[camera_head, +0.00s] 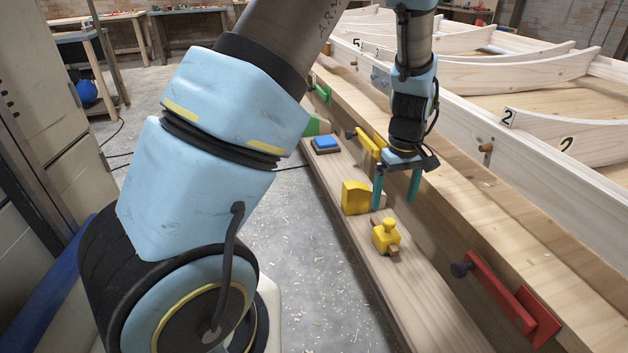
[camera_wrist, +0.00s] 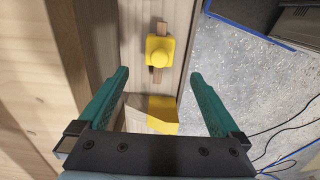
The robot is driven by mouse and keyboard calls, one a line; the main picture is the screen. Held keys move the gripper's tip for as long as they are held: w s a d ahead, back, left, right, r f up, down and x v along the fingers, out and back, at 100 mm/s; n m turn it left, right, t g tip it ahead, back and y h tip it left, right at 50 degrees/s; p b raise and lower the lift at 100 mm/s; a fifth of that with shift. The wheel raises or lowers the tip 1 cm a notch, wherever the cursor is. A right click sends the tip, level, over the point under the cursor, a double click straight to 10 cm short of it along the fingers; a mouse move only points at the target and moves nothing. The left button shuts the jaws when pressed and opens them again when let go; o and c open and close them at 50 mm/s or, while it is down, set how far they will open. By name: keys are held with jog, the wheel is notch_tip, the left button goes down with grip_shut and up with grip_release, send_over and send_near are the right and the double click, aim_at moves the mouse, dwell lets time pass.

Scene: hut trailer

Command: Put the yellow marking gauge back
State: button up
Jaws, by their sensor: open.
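The yellow marking gauge (camera_head: 386,236), a yellow block with a knob on top and a short wooden beam through it, stands on the narrow plank (camera_head: 431,289). In the wrist view the gauge (camera_wrist: 160,52) lies just beyond my fingertips. My gripper (camera_head: 396,203) is open and points down over the plank, with its teal fingers apart and nothing held. A second yellow block (camera_head: 356,197) with a pale wooden part stands behind the gauge; in the wrist view this block (camera_wrist: 162,112) shows between my fingers. A yellow bracket (camera_head: 369,151) is on the bench side, partly hidden by my arm.
A red bracket (camera_head: 500,290) with a dark knob sticks out from the bench side at the front right. A blue-topped box (camera_head: 325,144) and a green item (camera_head: 315,125) sit farther back on the plank. Large wooden frames cover the bench; open floor lies left.

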jog(key=w+a+r+m, duration=0.1)
jog(key=a+r, duration=0.2)
jog(key=a, duration=0.4)
jog(key=w+a+r, duration=0.1)
jog(key=a+r, duration=0.3)
jog(key=a, duration=0.4)
jog(key=s+a+r+m, duration=0.1)
jog(key=s+a+r, duration=0.1)
jog(key=a, duration=0.5)
jog(key=s+a+r+m+t, duration=0.1)
jog(key=s+a, duration=0.3)
jog(key=a, duration=0.4)
jog(key=shift+r+t, duration=0.3)
jog(key=shift+r, duration=0.2)
jog(key=shift+s+r, duration=0.1)
notch_tip(320, 180, up, 14)
jog(key=p, duration=1.4)
